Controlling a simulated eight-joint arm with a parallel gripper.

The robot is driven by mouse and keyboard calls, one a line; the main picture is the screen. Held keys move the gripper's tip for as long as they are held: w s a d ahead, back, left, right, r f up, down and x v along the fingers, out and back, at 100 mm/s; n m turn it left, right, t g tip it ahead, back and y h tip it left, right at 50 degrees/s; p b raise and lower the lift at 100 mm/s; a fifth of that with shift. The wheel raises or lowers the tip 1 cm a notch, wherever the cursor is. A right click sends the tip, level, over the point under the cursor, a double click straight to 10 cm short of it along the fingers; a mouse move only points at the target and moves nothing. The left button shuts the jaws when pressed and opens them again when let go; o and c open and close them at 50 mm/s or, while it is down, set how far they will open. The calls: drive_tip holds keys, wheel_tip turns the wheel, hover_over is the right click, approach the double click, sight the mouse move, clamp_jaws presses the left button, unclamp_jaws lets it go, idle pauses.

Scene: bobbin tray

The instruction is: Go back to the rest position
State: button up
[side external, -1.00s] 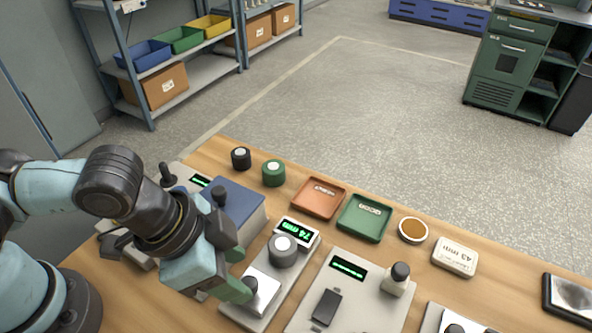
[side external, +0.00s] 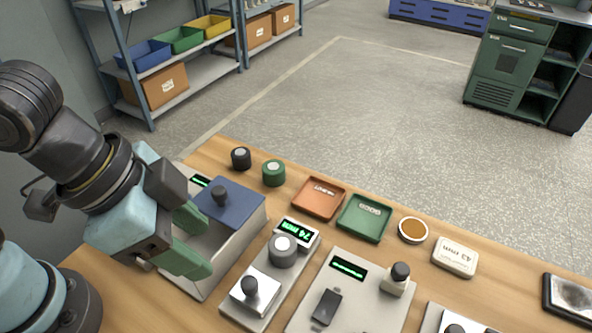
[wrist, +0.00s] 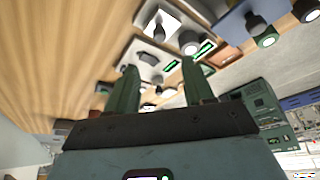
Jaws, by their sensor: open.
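My gripper (side external: 190,240) is open and empty, with its green fingers apart above the near left of the workbench. In the side external view it is in front of a grey box with a blue lid (side external: 232,203) and hides part of it. In the wrist view my two fingers (wrist: 160,88) point toward the bench, with nothing between them. A gauge with a grey knob (side external: 284,250) and a display reading 74 mm (side external: 296,232) stands right of my gripper. A black-knobbed metal block (side external: 254,291) sits at the gauge's near end.
A black bobbin (side external: 241,158) and a green bobbin (side external: 273,173) stand at the bench's far edge. An orange tray (side external: 319,198), a green tray (side external: 364,218), a round brown-topped dish (side external: 413,230) and a 43 mm block (side external: 455,257) lie rightward. A plate with a display (side external: 348,268) is in front.

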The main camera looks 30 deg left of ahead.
idle(0.3)
drive_tip(key=w+a+f+n+t+y, duration=0.1)
drive_tip(key=w+a+n, duration=0.3)
drive_tip(key=a, duration=0.6)
drive_tip(key=w+a+f+n+t+y, duration=0.1)
drive_tip(key=w+a+n+t+y, duration=0.1)
drive_tip(key=w+a+n, duration=0.3)
drive_tip(key=w+a+t, duration=0.1)
drive_tip(key=w+a, duration=0.2)
drive_tip(key=a, duration=0.2)
drive_tip(key=shift+a+f, duration=0.35)
drive_tip(key=shift+a, duration=0.05)
